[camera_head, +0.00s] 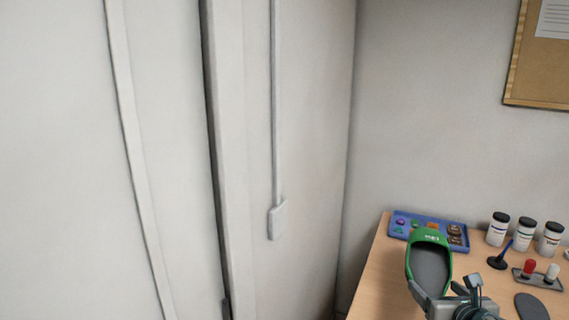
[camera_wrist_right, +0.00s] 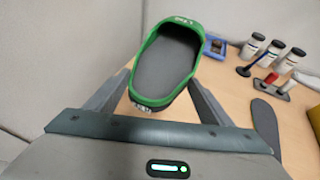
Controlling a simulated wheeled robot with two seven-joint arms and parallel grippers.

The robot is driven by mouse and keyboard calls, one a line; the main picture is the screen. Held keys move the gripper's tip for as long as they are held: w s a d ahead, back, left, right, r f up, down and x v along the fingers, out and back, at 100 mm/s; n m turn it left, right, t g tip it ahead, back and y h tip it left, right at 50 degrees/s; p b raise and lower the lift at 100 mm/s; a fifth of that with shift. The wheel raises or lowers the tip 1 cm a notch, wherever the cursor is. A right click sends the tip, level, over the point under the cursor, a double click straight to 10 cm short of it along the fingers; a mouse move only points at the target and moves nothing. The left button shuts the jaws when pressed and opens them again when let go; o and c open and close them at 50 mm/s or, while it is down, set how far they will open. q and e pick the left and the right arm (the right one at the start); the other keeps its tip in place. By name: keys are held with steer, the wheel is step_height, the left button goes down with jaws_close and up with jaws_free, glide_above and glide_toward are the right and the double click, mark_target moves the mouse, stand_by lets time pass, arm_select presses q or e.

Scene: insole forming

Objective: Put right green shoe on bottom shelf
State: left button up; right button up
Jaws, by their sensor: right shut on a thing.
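A green shoe (camera_head: 430,262) with a dark grey inside is in my right gripper (camera_head: 448,303), at the lower right of the head view. In the right wrist view the shoe (camera_wrist_right: 168,58) sits between the two fingers of my right gripper (camera_wrist_right: 152,104), with its sole side away from me and its opening facing the camera. The fingers are shut on the near end of the shoe. The shoe appears held above the wooden table (camera_head: 383,285). No shelf shows in either view. My left gripper is not in view.
A blue tray (camera_head: 399,231) with small coloured pieces lies at the table's back left. White jars with black lids (camera_head: 524,236), a blue-handled tool (camera_head: 499,262), a small rack (camera_head: 537,279) and a grey insole (camera_head: 531,306) stand or lie to the right. A wall (camera_head: 310,120) rises left of the table.

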steer(key=shift+n+y, duration=0.3)
steer(key=shift+y, duration=0.2)
steer(key=a+r, duration=0.2)
steer(key=a, duration=0.1)
steer(key=w+a+r, duration=0.1)
steer(key=a+r, duration=0.1)
steer(key=a, duration=0.2)
steer(key=w+a+r, duration=0.1)
steer(key=a+r, duration=0.1)
steer(key=a, duration=0.1)
steer(key=shift+w+a+r, duration=0.1)
steer(key=shift+w+a, duration=0.05)
steer(key=shift+a, duration=0.2)
steer(key=shift+n+y, duration=0.8)
steer(key=a+r, duration=0.2)
steer(key=a, duration=0.1)
steer(key=a+r, duration=0.3)
steer(key=a, duration=0.1)
steer(key=s+a+r, duration=0.1)
steer(key=a+r, duration=0.1)
steer(key=a, duration=0.1)
steer(key=shift+a+r, duration=0.15)
steer(key=shift+r, duration=0.1)
